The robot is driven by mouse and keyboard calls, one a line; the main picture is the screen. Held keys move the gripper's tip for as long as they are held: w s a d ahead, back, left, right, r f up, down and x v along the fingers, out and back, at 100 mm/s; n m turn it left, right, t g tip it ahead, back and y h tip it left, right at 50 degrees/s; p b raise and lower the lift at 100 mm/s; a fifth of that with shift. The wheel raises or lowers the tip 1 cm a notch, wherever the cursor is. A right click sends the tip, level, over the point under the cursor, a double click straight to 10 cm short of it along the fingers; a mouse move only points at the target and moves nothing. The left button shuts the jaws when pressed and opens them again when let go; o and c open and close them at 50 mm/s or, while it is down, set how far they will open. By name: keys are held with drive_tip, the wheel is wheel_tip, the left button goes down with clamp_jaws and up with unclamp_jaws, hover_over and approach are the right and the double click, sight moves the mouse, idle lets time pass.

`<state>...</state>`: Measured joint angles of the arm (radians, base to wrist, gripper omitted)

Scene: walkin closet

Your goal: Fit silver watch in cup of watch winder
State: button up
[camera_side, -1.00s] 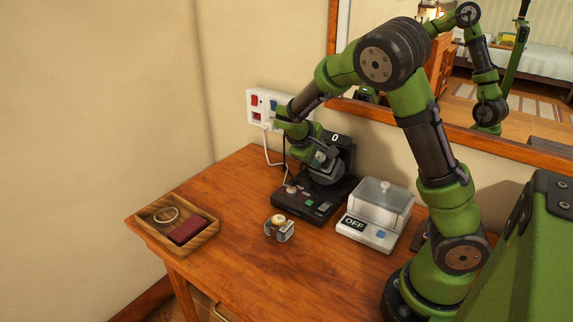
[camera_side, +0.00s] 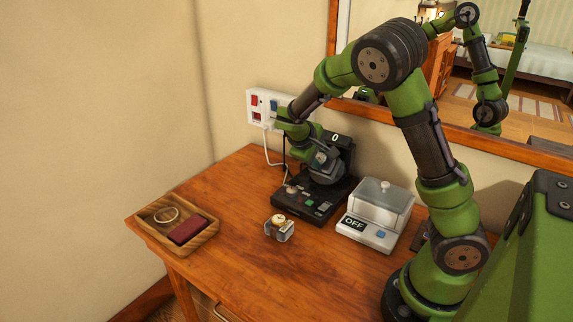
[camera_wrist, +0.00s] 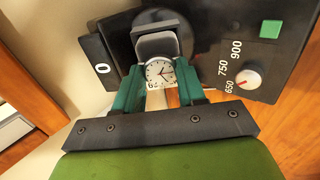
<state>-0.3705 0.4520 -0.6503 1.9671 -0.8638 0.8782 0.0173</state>
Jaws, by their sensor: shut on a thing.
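The silver watch (camera_wrist: 160,71) shows a white dial with black hands in the wrist view. It sits between the green fingers of my gripper (camera_wrist: 158,80), which is shut on it. A grey padded block (camera_wrist: 156,42) lies directly behind the dial; whether it belongs to the watch or the cup I cannot tell. The dark round cup (camera_wrist: 121,40) of the black watch winder (camera_side: 301,204) is around and behind this block. How deep the watch sits in the cup is hidden. In the side view my gripper (camera_side: 319,160) is at the winder's cup, and the watch cannot be made out.
A second watch on a grey holder (camera_side: 279,229) stands in front of the winder. A white device marked OFF with a clear cover (camera_side: 378,208) is to the right. A wooden tray (camera_side: 207,238) holds a bracelet and red box at left. A wall socket (camera_side: 264,106) is behind.

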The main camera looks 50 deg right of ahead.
drive_tip(key=shift+x, duration=0.8)
idle(0.5)
drive_tip(key=o, duration=1.3)
drive_tip(key=v, duration=1.7)
drive_tip(key=shift+w, duration=0.1)
